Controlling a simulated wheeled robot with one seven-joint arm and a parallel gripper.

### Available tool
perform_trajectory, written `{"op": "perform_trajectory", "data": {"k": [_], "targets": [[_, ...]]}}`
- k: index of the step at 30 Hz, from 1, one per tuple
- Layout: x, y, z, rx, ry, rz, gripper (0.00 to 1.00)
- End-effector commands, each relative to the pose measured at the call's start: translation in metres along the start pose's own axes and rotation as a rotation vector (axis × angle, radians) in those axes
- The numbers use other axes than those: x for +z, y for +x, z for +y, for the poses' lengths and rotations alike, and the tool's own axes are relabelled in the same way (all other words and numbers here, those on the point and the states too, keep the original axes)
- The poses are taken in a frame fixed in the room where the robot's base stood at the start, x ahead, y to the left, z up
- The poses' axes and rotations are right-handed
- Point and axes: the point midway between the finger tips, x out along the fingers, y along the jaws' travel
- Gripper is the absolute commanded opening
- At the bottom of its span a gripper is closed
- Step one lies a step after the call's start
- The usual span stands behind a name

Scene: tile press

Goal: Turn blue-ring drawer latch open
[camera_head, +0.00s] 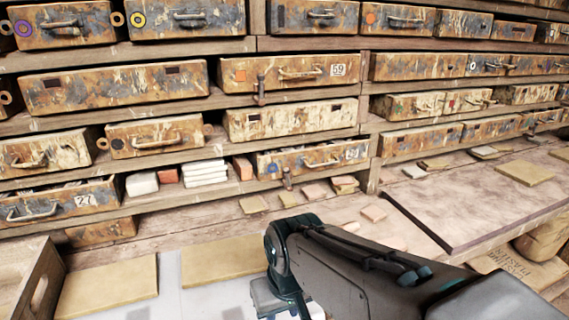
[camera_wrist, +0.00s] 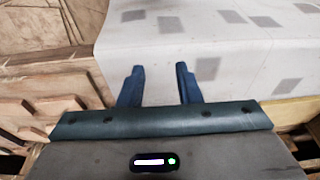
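The drawer with a blue ring mark (camera_head: 315,158) is in the lower row of the rack in the head view, right of centre. It has rusty, peeling paint and a curved handle. A small dark upright latch (camera_head: 287,180) stands at its lower front edge; its exact turn is too small to tell. My gripper (camera_wrist: 160,72) shows in the wrist view with its two blue fingers apart and nothing between them. In the head view my arm ends at the bottom centre, below and in front of the drawer, apart from it. The fingertips are not clear there.
A similar latch (camera_head: 261,90) sits under the drawer marked 59 (camera_head: 290,72). Loose tiles (camera_head: 343,184) lie on the shelf near the blue-ring drawer. A pale sheet with grey squares (camera_wrist: 215,50) lies below my gripper. A wooden worktop (camera_head: 480,190) extends at the right.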

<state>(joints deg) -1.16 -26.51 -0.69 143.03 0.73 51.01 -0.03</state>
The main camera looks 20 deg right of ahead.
Motion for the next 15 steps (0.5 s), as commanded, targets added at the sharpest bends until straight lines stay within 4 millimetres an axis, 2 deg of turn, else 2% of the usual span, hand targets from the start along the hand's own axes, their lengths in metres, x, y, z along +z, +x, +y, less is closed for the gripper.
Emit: {"op": "perform_trajectory", "data": {"k": [5, 8, 11, 15], "targets": [[-0.037, -0.01, -0.005, -0.048, -0.027, 0.137, 0.31], [-0.072, -0.021, -0.004, -0.069, -0.034, 0.28, 0.31], [-0.109, -0.035, 0.004, -0.06, -0.029, 0.438, 0.31], [-0.153, -0.059, 0.025, 0.009, -0.008, 0.641, 0.31]]}}
